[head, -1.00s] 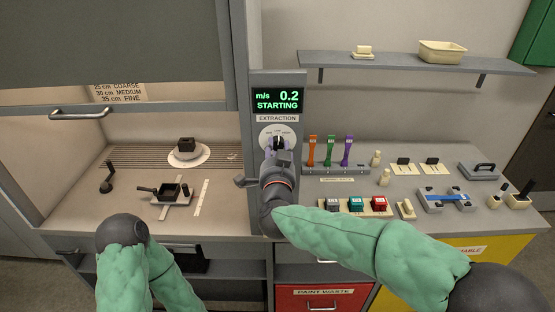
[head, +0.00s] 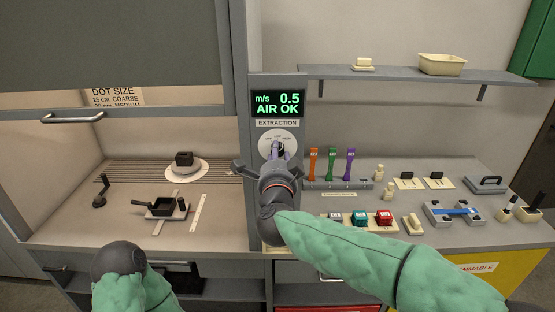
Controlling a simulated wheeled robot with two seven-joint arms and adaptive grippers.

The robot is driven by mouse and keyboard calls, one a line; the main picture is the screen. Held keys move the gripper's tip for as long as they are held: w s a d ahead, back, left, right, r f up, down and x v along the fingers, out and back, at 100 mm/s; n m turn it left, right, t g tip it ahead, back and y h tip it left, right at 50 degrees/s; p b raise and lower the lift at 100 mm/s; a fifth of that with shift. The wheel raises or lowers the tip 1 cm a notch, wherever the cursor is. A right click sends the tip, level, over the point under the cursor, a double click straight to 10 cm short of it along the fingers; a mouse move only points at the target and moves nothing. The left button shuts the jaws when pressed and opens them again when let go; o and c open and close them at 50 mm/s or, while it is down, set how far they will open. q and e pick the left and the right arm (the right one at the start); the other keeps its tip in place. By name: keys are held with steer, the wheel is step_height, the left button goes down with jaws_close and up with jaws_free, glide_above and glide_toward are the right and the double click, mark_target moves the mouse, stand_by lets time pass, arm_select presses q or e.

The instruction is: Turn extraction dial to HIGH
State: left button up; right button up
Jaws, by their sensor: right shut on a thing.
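The extraction dial (head: 278,141) is on the grey post between the fume hood and the right bench. Its white round face shows, but my right gripper (head: 277,153) covers much of it. The right gripper is shut on the dial's knob; the knob's pointer is too small and covered to read. The display (head: 278,103) above reads "m/s 0.5" and "AIR OK". My left arm (head: 120,262) is low at the left in front of the hood; its gripper does not show.
Coloured tools (head: 331,165) stand in a rack right of the post. Colored blocks (head: 359,219) sit on the bench near my right forearm.

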stand_by(0.4)
steer(key=o, duration=1.1)
steer(key=shift+o, duration=0.2)
steer(key=shift+s, duration=0.15)
steer(key=s, duration=1.1)
steer(key=shift+s, duration=0.35)
